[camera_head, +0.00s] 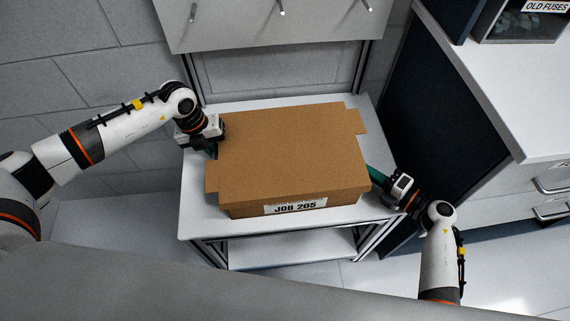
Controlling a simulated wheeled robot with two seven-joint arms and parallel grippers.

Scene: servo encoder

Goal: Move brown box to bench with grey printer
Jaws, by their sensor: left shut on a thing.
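The brown box (290,155) is a closed cardboard carton with a white "JOB 205" label on its front face. It shows over the white top of a small metal-framed bench (205,222); whether it rests on the top or is just above it I cannot tell. My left gripper (212,148) is shut on the box's left side, its fingertips partly hidden by the box. My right gripper (376,178) is at the box's right side with a green finger against or close to it; its grip is not clear. No grey printer is in view.
A light panel with metal pegs (282,12) stands behind the bench. A white-topped cabinet (500,85) with drawers and dark sides stands close on the right. A bin labelled "OLD FUSES" (525,22) sits on it. Open floor (110,235) lies left of the bench.

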